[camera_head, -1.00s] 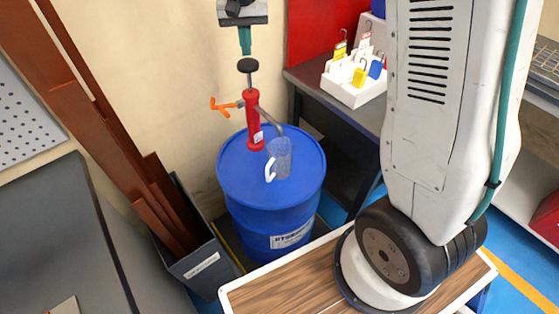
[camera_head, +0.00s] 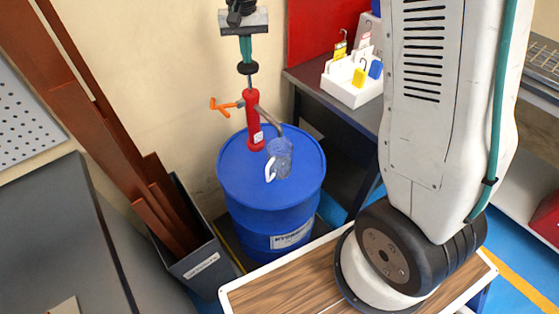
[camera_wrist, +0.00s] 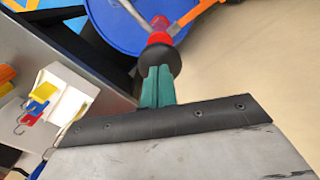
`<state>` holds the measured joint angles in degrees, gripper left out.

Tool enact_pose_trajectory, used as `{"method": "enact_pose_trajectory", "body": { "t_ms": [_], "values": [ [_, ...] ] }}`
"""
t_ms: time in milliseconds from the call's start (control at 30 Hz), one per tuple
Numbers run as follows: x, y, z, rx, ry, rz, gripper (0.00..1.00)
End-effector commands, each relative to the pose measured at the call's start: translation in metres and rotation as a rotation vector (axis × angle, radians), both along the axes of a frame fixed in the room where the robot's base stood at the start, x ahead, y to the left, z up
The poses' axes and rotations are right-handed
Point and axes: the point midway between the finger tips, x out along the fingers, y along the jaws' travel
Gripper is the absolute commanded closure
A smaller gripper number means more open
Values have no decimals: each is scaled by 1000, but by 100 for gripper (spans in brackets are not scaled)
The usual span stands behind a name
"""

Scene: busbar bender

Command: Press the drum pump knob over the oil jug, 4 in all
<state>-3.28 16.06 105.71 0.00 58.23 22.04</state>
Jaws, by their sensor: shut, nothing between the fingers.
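The red drum pump (camera_head: 254,120) stands upright on the blue drum (camera_head: 235,185), with its black knob (camera_head: 247,68) on a short rod at the top. My gripper (camera_head: 246,60) is shut and empty, pointing down, with its green fingertips on the knob as far as I can tell. In the wrist view the fingertips (camera_wrist: 157,72) overlap the dark knob (camera_wrist: 162,57), hiding part of it. The clear oil jug (camera_head: 281,160) with a white handle stands on the drum lid under the pump's grey spout (camera_head: 270,117). Its fill level is unclear.
An orange lever (camera_head: 222,106) sticks out left from the pump. A bin (camera_head: 205,268) of brown bars stands at the left. A white tray (camera_head: 350,92) with tags and locks sits on the bench at the right. A beige wall is close behind.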

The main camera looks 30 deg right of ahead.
Motion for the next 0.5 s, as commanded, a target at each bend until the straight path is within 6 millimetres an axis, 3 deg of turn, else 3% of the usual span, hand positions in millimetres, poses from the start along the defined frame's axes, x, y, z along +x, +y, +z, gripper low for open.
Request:
{"method": "enact_pose_trajectory", "body": {
  "t_ms": [500],
  "values": [
    [0, 0, -19, 0, 1, 0, 100]
  ]
}}
